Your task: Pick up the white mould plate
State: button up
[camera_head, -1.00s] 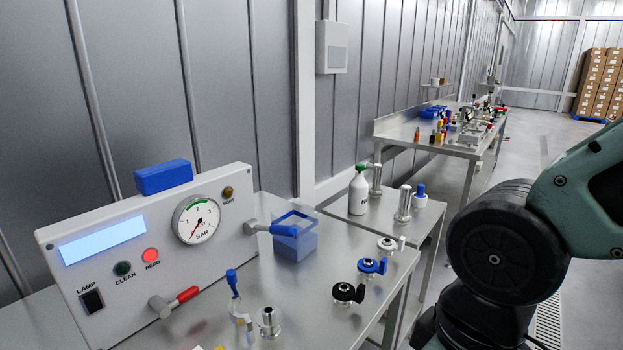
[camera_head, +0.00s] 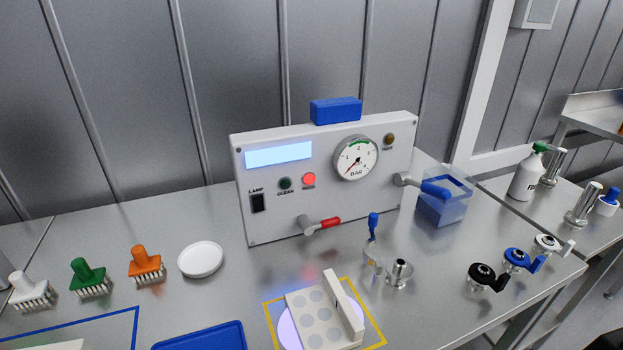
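A white plate with several round recesses (camera_head: 298,322) lies at the bottom centre, inside a yellow outlined square and over a glowing round spot. A pale upright bar (camera_head: 343,308) stands along its right side. The edge of another white flat thing (camera_head: 62,345) shows at the bottom left, inside a blue outline; most of it is cut off, and I cannot tell what it is. My gripper is not in view.
White, green (camera_head: 89,279) and orange (camera_head: 145,265) brushes and a round white dish (camera_head: 201,260) stand left. A blue tray (camera_head: 205,338) is at the bottom. A gauge panel (camera_head: 330,172) stands behind. A blue container (camera_head: 443,205) and several valves (camera_head: 487,277) are right.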

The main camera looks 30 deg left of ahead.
aim_at(323, 317)
jog(key=l+u, duration=0.1)
jog(key=u, duration=2.15)
jog(key=k+l+u, duration=0.25)
jog(key=k, duration=0.15)
jog(key=k+u, duration=0.2)
jog(key=k, duration=0.25)
